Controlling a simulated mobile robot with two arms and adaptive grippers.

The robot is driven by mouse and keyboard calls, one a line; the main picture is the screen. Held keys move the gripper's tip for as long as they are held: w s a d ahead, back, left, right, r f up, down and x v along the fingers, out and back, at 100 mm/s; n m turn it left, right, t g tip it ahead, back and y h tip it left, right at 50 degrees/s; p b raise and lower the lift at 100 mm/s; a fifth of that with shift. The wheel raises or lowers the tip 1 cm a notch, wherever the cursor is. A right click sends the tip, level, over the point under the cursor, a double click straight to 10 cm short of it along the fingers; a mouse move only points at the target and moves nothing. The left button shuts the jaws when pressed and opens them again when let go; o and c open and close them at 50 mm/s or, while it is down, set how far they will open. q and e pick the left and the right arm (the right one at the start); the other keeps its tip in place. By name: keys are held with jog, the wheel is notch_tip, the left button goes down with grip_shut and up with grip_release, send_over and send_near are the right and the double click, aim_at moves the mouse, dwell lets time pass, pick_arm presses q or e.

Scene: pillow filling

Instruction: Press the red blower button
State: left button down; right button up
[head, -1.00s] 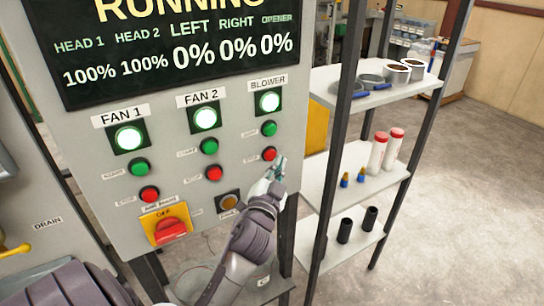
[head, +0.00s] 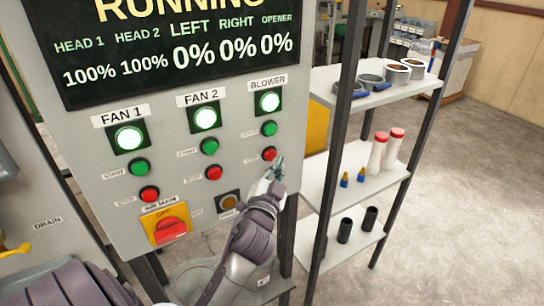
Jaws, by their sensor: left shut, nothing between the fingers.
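The red blower button (head: 269,153) is on the right side of the grey control panel (head: 110,205), below the green blower button (head: 269,128) and the lit blower lamp (head: 268,102). My left gripper (head: 278,163) is shut and empty, with its tips just right of and slightly below the red button. I cannot tell whether the tips touch the panel. The button is not covered. My right gripper is not in view.
Red buttons for fan 2 (head: 213,172) and fan 1 (head: 149,194) are to the left. A yellow switch with a red handle (head: 169,230) sits lower left. A shelf rack (head: 350,183) with bottles and cups stands close on the right.

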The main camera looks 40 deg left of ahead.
pick_arm(q)
jog(key=shift+a, duration=0.15)
jog(key=shift+w+a, duration=0.15)
jog(key=shift+a, duration=0.1)
jog(key=shift+w+a, duration=0.2)
jog(key=shift+a, duration=0.3)
dwell(0.7)
jog(key=shift+d, duration=0.1)
jog(key=shift+s+d, duration=0.4)
jog(key=shift+d, duration=0.4)
jog(key=d, duration=0.1)
jog(key=s+d, duration=0.1)
jog(key=d, duration=0.1)
jog(key=s+d, duration=0.1)
jog(key=shift+d+b, duration=0.3)
jog(key=shift+b, duration=0.05)
jog(key=shift+w, duration=0.1)
dwell(0.6)
